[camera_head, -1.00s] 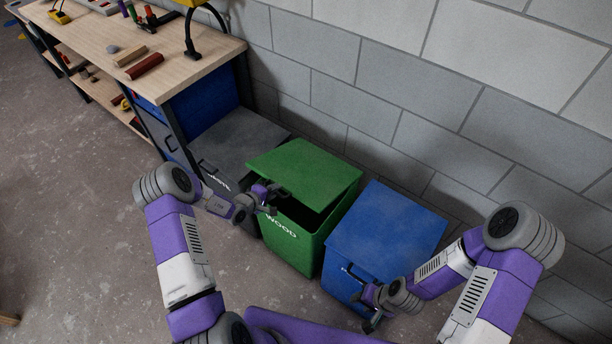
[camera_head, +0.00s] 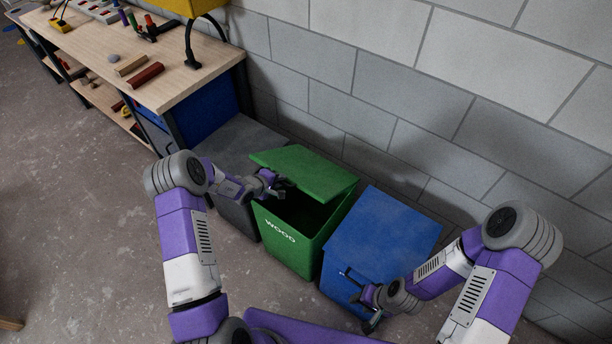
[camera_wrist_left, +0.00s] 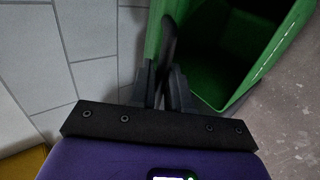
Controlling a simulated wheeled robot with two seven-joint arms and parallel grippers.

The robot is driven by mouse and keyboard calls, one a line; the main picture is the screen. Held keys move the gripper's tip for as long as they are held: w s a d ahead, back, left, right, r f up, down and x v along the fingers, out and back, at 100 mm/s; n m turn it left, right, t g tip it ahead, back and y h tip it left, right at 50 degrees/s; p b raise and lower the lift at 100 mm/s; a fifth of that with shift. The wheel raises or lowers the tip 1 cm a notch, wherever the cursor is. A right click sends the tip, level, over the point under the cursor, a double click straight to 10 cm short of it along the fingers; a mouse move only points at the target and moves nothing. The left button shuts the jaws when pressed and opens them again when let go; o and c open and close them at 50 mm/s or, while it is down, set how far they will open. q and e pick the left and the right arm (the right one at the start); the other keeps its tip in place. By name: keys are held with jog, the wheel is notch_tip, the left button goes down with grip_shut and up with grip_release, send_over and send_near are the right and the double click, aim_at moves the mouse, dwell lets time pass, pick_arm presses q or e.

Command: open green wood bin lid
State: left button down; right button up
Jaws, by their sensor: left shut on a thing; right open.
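The green wood bin (camera_head: 287,247) stands between a grey bin and a blue bin, with white WOOD lettering on its front. Its green lid (camera_head: 318,172) is tilted up at the front, and the dark inside shows below it. My left gripper (camera_head: 280,187) is at the lid's front edge. In the left wrist view its fingers (camera_wrist_left: 166,85) are shut on the dark lid handle (camera_wrist_left: 169,38), with the open green inside (camera_wrist_left: 222,50) to the right. My right gripper (camera_head: 368,318) is open and empty, low in front of the blue bin.
The blue bin (camera_head: 385,235) stands right of the green one, its lid shut. The grey bin (camera_head: 240,142) is at the left, partly behind my left arm. A workbench (camera_head: 195,85) stands at the upper left. A block wall (camera_head: 400,100) rises behind the bins.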

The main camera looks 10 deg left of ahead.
pick_arm(q)
jog(key=shift+g, duration=0.5)
jog(key=w+r+p, duration=0.1)
jog(key=r+p, duration=0.1)
jog(key=w+d+r+p, duration=0.1)
jog(key=w+r+p, duration=0.1)
jog(key=shift+w+d+r, duration=0.15)
jog(key=shift+d+r, duration=0.05)
jog(key=shift+r, duration=0.15)
jog(key=p, duration=0.2)
jog(key=w+r+p, duration=0.1)
jog(key=p, duration=0.1)
jog(key=shift+w+d+r, duration=0.1)
jog(key=shift+d+r, duration=0.1)
jog(key=shift+d, duration=0.1)
jog(key=shift+w+p, duration=0.2)
jog(key=shift+p, duration=0.25)
